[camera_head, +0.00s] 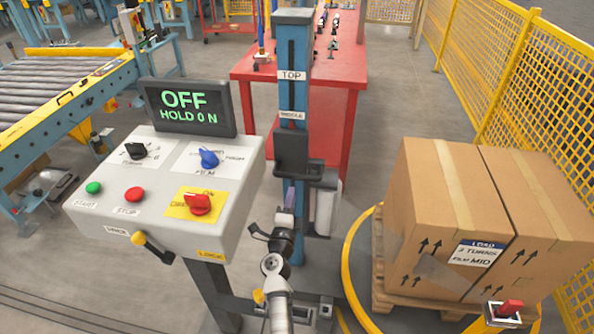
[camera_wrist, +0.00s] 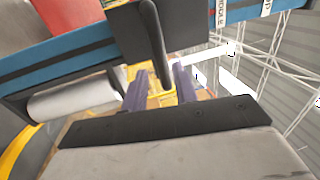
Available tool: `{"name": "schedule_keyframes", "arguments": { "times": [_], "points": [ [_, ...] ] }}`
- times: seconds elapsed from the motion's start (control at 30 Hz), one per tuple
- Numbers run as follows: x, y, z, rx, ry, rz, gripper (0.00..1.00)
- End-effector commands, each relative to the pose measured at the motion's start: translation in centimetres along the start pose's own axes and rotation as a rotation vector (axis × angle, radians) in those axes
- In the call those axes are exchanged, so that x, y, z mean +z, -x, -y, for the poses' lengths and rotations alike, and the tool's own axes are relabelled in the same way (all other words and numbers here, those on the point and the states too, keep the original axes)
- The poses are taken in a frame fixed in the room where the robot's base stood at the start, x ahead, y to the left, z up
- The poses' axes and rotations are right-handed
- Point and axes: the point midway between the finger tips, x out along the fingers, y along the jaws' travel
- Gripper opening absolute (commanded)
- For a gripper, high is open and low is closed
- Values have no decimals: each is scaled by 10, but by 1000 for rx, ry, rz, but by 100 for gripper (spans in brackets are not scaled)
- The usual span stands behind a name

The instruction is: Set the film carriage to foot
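The film carriage (camera_head: 291,150) is a black block on the blue mast (camera_head: 294,60), just below the MIDDLE label (camera_head: 292,115); the TOP label (camera_head: 292,76) is higher up. No foot label shows; my arm covers the lower mast. In the wrist view the carriage (camera_wrist: 190,30) has a black bar handle (camera_wrist: 154,45). My gripper (camera_head: 289,198) is at the carriage's lower front. In the wrist view its two purple fingers (camera_wrist: 161,80) are apart, with the handle's end between them and gaps on both sides.
A grey control box (camera_head: 165,190) with a display (camera_head: 188,107) reading OFF, HOLD 0 N stands left of my arm. A white film roll (camera_head: 327,208) hangs beside the mast. Cartons (camera_head: 440,210) on a pallet stand right, inside a yellow ring (camera_head: 352,270). A red table (camera_head: 345,60) stands behind.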

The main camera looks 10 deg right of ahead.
Motion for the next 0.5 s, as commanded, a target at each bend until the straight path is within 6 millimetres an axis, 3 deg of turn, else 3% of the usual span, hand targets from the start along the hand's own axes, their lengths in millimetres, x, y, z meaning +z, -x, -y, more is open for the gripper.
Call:
{"name": "schedule_keyframes", "arguments": {
  "times": [0.3, 0.5],
  "points": [
    [0, -64, -1, -2, -2, -2, 29],
    [0, -91, -1, -1, -1, -1, 29]
  ]
}}
